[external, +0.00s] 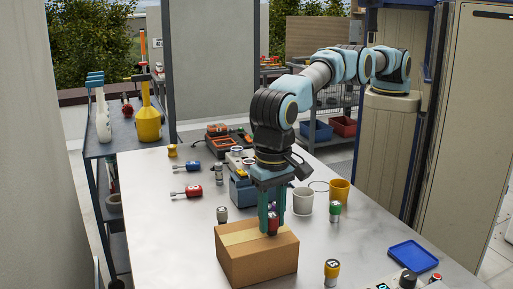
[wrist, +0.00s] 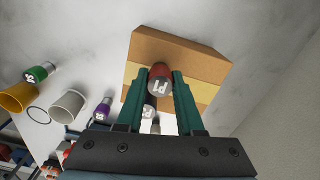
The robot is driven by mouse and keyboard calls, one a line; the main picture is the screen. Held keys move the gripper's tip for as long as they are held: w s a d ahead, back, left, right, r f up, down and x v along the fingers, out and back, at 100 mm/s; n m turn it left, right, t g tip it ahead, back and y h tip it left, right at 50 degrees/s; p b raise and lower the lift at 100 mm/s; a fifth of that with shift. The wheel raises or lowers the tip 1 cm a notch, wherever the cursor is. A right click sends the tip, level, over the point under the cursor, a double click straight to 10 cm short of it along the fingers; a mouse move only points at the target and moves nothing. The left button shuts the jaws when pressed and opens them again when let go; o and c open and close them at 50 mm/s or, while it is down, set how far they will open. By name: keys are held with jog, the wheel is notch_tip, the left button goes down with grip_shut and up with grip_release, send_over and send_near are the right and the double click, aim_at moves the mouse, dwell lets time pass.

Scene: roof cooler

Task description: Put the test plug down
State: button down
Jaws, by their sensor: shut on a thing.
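My gripper (external: 272,218) points straight down and is shut on a small red-capped plug (wrist: 160,74) with a pale, marked end face. This plug also shows between the fingers in the external view (external: 273,226). It is at the top of a closed cardboard box (external: 258,262), near its far right side. The box also shows beyond the fingertips in the wrist view (wrist: 190,50). I cannot tell whether the plug touches the box. Similar plugs stand on the table: a green one (external: 335,211), a yellow one (external: 331,271) and a purple one (wrist: 103,107).
A white cup (external: 303,201) and a yellow cup (external: 340,190) stand right of my gripper. A blue tray (external: 412,255) lies at the right edge. The table's front left is clear.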

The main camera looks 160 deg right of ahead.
jog(key=shift+f, duration=0.25)
jog(key=shift+f, duration=0.1)
jog(key=shift+f, duration=0.15)
jog(key=c, duration=0.5)
grip_release()
jog(key=shift+c, duration=0.2)
